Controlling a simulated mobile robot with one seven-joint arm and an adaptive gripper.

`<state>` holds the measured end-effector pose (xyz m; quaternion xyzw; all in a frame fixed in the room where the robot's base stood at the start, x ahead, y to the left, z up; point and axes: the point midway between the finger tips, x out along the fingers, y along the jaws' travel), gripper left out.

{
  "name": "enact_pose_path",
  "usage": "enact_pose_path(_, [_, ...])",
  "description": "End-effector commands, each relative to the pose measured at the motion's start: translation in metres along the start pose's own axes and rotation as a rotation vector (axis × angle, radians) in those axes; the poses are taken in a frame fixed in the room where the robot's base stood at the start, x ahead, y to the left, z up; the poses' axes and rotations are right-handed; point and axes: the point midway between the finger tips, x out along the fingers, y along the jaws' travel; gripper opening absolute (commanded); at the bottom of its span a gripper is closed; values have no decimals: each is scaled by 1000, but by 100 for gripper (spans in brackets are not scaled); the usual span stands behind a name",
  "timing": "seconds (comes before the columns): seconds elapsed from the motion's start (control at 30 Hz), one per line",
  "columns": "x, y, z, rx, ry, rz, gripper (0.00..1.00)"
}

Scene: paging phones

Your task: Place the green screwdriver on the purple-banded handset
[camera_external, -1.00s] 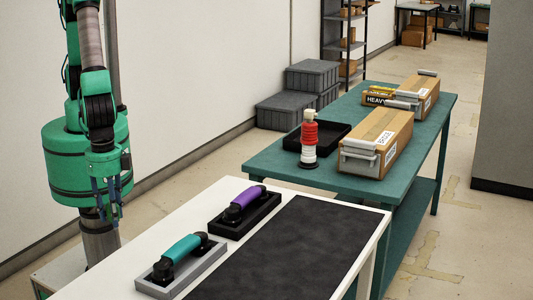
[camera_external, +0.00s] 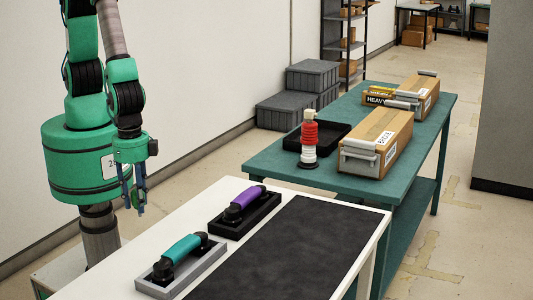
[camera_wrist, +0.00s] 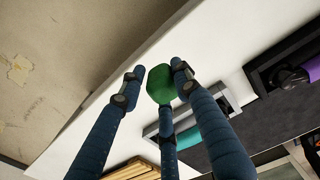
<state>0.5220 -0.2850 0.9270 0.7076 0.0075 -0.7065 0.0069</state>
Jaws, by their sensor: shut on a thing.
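My gripper (camera_external: 134,197) hangs from the arm just off the left side of the white table. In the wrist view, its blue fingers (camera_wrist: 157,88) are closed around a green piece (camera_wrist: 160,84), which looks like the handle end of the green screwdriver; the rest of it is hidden. The purple-banded handset (camera_external: 244,204) rests in a black cradle on the white table, right of my gripper and apart from it. Its purple band (camera_wrist: 314,68) shows at the right edge of the wrist view.
A teal-banded handset (camera_external: 181,248) sits in a grey cradle (camera_external: 208,258) nearer the front. A dark mat (camera_external: 285,245) covers the white table's (camera_external: 170,230) right part. Behind stands a green table (camera_external: 265,163) with boxes, a black tray and a red-white stack.

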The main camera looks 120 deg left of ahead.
Motion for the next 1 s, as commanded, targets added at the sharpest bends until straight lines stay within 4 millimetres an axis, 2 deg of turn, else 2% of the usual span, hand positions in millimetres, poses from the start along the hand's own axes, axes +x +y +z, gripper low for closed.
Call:
enact_pose_path(0.03, [-6, -14, -6, -13, 1, 0, 6])
enact_pose_path(0.33, [-25, -93, -30, -58, 2, -1, 6])
enact_pose_path(0.7, [-47, -189, -42, -112, 3, -4, 6])
enact_pose_path(0.9, [-57, -231, -41, -134, 3, -5, 6])
enact_pose_path(1.0, [-60, -245, -40, -141, 3, -5, 6])
